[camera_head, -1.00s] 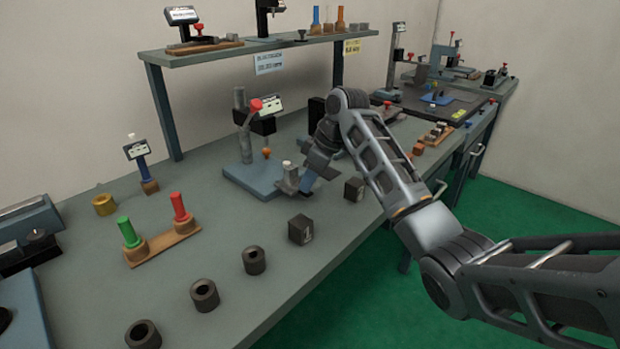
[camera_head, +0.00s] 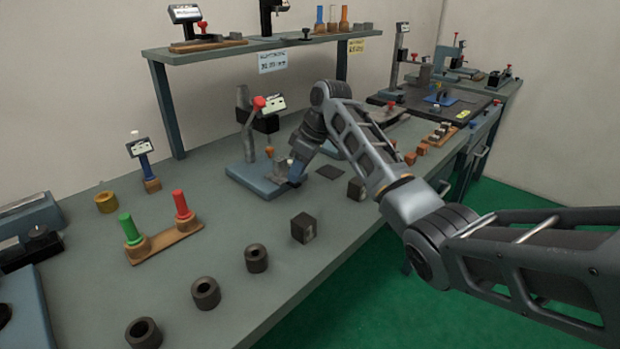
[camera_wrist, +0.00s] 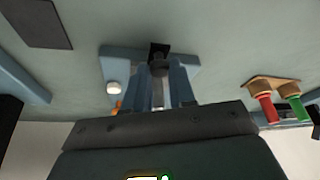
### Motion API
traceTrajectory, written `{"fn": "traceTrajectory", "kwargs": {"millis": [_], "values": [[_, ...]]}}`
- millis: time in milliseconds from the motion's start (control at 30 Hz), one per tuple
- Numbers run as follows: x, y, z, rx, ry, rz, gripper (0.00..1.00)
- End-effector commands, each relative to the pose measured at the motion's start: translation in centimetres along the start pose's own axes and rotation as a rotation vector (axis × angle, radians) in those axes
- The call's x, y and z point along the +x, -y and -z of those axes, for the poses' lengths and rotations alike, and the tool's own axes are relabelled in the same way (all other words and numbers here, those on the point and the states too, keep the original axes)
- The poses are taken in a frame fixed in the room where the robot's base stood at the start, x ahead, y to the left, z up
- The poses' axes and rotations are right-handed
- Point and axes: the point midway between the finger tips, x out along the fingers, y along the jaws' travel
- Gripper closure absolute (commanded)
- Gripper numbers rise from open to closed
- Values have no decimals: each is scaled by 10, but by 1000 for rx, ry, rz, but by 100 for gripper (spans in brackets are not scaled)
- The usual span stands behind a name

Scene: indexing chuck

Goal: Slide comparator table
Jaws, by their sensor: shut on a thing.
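The comparator (camera_head: 258,135) stands on the workbench, with a blue-grey base (camera_head: 252,183), a column, a red knob and a small display. An orange-tipped probe (camera_head: 269,152) hangs over the base. A small grey block (camera_head: 279,170) sits on the base below the probe. My gripper (camera_head: 293,178) reaches down at the base's right side, beside the grey block. In the wrist view my gripper's two blue fingers (camera_wrist: 159,72) are close around a grey piece (camera_wrist: 158,92) over the base (camera_wrist: 196,60). The exact contact is partly hidden.
A wooden holder (camera_head: 165,242) with green and red gauges is at left. A shelf (camera_head: 250,47) overhangs behind.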

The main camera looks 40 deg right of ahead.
Motion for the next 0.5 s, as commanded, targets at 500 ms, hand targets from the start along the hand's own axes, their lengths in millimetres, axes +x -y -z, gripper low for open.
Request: {"fn": "traceTrajectory", "kwargs": {"millis": [500], "values": [[15,-17,36,2,-3,-5,100]]}}
